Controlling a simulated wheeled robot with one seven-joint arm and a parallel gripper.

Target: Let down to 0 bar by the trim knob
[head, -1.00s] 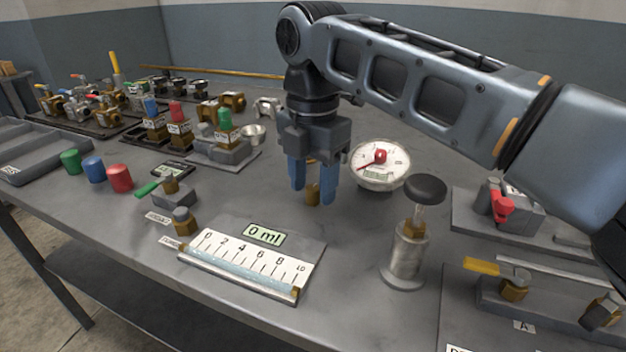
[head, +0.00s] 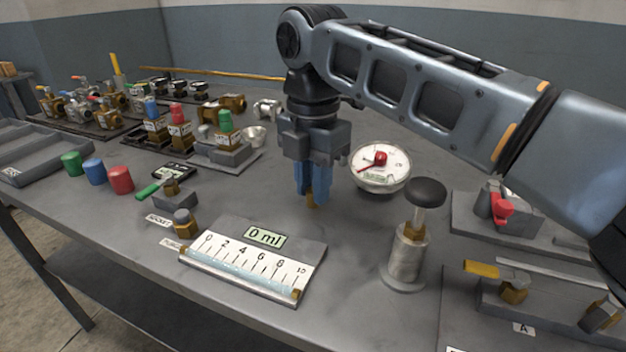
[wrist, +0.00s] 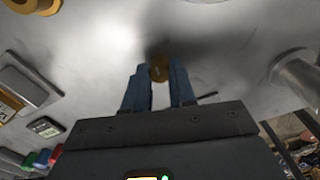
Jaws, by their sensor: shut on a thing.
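The trim knob, a small brass knob (head: 311,198), stands on the bench left of the gauge. It also shows in the wrist view (wrist: 160,68) between the blue fingers. My gripper (head: 313,188) points down and is shut on this knob, whose lower part shows below the fingertips. The round white gauge (head: 380,168) with a red centre stands just right of my gripper. Its needle points to the lower left; its small digital readout is too small to read.
A hand pump with a black knob (head: 408,255) stands at front right. A sight scale reading 0 ml (head: 250,262) lies in front. Green, blue and red caps (head: 95,171) stand at left. Valve blocks (head: 505,212) sit at right. Several valves fill the back left.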

